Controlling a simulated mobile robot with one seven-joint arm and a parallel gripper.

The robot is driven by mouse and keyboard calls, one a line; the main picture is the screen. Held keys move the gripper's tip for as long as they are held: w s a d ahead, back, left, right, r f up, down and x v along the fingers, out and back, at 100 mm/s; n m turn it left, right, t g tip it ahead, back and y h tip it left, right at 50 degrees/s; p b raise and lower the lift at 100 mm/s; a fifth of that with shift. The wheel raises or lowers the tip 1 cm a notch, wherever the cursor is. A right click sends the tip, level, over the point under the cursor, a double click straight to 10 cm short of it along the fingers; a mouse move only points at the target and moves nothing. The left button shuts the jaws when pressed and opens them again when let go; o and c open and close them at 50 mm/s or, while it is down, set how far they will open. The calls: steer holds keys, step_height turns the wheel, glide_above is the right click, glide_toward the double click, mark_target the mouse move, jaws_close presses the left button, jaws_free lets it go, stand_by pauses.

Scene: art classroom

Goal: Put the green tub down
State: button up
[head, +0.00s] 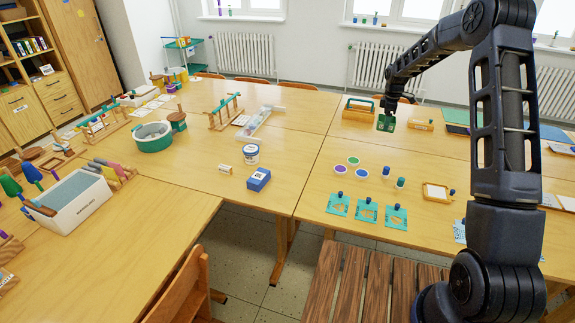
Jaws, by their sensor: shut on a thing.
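The green tub (386,124) is small and dark green with pale markings on its side. It hangs at my gripper (387,111), at the far side of the right-hand table (335,148). My gripper is shut on the tub, and its fingers are small and dark in this view. I cannot tell how much gap there is between the tub and the tabletop.
A wooden caddy (358,110) stands left of the tub, and a small wooden box (421,125) lies to its right. Nearer are colour pots (353,161), teal cards (367,211) and a wooden frame (436,193). Bare tabletop lies between.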

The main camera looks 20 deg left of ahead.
steer(key=s+a, duration=0.5)
steer(key=a, duration=0.9)
steer(key=s+a, duration=0.5)
steer(key=a, duration=0.9)
steer(key=s+a, duration=0.5)
steer(key=a, duration=0.9)
steer(key=f, duration=1.9)
steer(key=shift+s+a+f, duration=0.1)
steer(key=shift+a+f, duration=0.15)
steer(key=shift+f, duration=0.15)
steer(key=shift+f, duration=0.1)
steer(key=o, duration=1)
step_height(320, 180, up, 12)
steer(key=shift+r, duration=0.1)
